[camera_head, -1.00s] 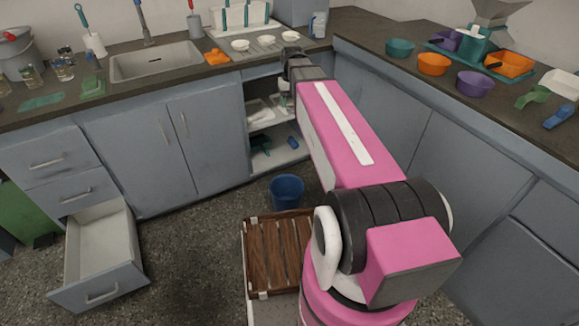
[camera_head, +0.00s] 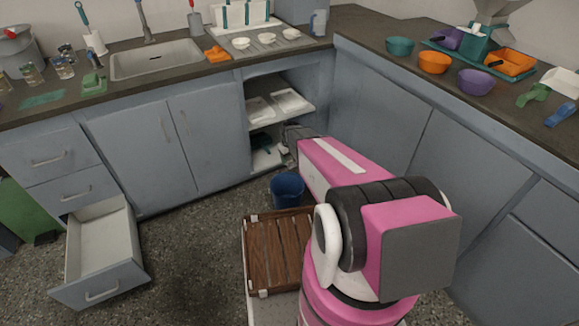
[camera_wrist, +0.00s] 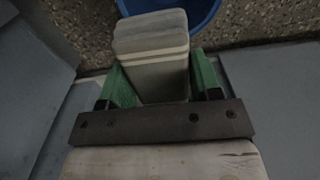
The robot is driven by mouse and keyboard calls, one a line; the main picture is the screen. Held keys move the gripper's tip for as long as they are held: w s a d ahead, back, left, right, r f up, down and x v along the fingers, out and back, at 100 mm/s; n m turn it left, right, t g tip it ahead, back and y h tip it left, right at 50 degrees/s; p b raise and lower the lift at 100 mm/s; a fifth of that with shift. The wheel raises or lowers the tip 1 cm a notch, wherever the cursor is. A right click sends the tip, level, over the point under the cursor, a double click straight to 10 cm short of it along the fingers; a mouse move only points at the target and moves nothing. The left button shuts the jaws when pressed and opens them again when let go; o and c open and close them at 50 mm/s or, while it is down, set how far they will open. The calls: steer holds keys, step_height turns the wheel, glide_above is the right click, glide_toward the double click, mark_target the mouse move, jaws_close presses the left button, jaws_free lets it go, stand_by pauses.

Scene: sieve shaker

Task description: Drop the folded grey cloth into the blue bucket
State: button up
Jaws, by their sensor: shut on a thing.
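The folded grey cloth (camera_wrist: 150,45) is a pale, layered block between the green fingers of my gripper (camera_wrist: 157,68) in the wrist view. My gripper is shut on it. The blue bucket (camera_head: 287,192) stands on the floor in front of the open cupboard, behind the wooden slatted crate. In the wrist view the bucket's blue inside (camera_wrist: 204,15) shows just beyond the cloth, which overlaps its near edge in the picture. In the head view my arm's end is low by the open cupboard, and the fingers and cloth cannot be made out.
The open cupboard has an upper shelf (camera_head: 275,118) with white items and a lower shelf with dark ones. A brown slatted crate (camera_head: 278,255) is in front of the bucket. An open drawer (camera_head: 100,250) juts out at left. Grey cabinet fronts (camera_head: 385,95) flank the right side.

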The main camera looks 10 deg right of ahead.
step_height(320, 180, down, 11)
steer(key=shift+s, duration=0.3)
stand_by(0.4)
steer(key=o, duration=0.9)
steer(key=shift+r, duration=0.1)
step_height(320, 180, up, 11)
steer(key=shift+f, duration=0.1)
